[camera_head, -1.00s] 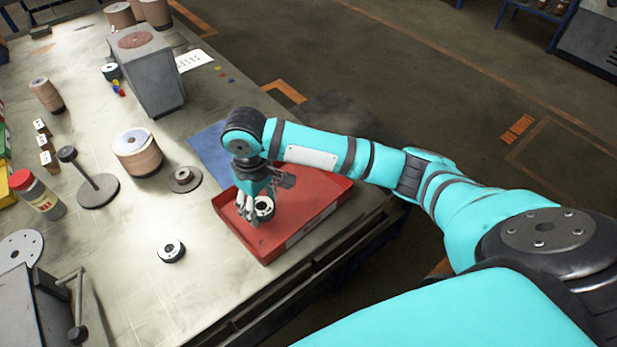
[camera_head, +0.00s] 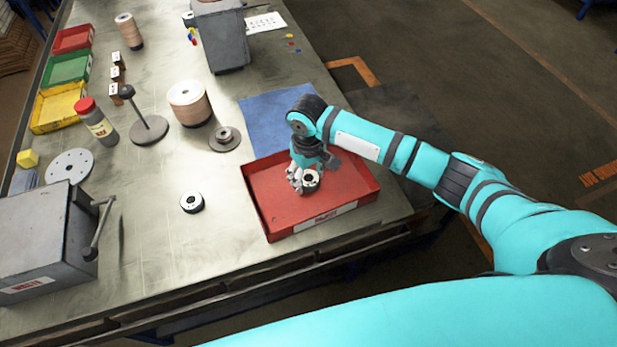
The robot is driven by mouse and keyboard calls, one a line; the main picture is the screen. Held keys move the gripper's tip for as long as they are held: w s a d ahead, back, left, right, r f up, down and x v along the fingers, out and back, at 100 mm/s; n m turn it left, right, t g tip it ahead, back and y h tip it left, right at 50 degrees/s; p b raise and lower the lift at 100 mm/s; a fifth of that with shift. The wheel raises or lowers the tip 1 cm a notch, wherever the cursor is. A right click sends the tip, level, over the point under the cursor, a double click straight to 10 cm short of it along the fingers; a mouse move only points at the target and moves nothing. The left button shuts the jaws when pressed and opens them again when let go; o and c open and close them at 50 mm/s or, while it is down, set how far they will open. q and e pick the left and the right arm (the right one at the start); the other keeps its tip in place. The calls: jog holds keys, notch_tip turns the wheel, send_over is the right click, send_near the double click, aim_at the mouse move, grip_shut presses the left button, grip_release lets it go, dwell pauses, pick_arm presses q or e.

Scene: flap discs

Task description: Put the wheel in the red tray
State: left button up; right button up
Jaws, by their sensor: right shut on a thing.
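The red tray (camera_head: 350,185) lies on the bench near its right front edge, with a white label on its front wall. My right gripper (camera_head: 304,184) is over the left part of the tray and points down. It is shut on a small black-and-white wheel (camera_head: 311,180), which shows at its fingers. I cannot tell whether the wheel touches the tray floor. A second, similar wheel (camera_head: 191,202) lies flat on the bench left of the tray. My left gripper is not in view.
A blue cloth (camera_head: 265,125) lies behind the tray. A flanged disc (camera_head: 225,138), a large spool (camera_head: 189,103) and a stand with a round base (camera_head: 149,130) are left of it. A grey box with a handle (camera_head: 40,240) stands at front left. The bench front middle is clear.

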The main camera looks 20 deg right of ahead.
jog(key=shift+f, duration=0.85)
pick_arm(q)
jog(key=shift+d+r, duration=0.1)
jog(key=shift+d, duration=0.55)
pick_arm(e)
jog(key=shift+f, duration=0.15)
jog(key=o, duration=1.2)
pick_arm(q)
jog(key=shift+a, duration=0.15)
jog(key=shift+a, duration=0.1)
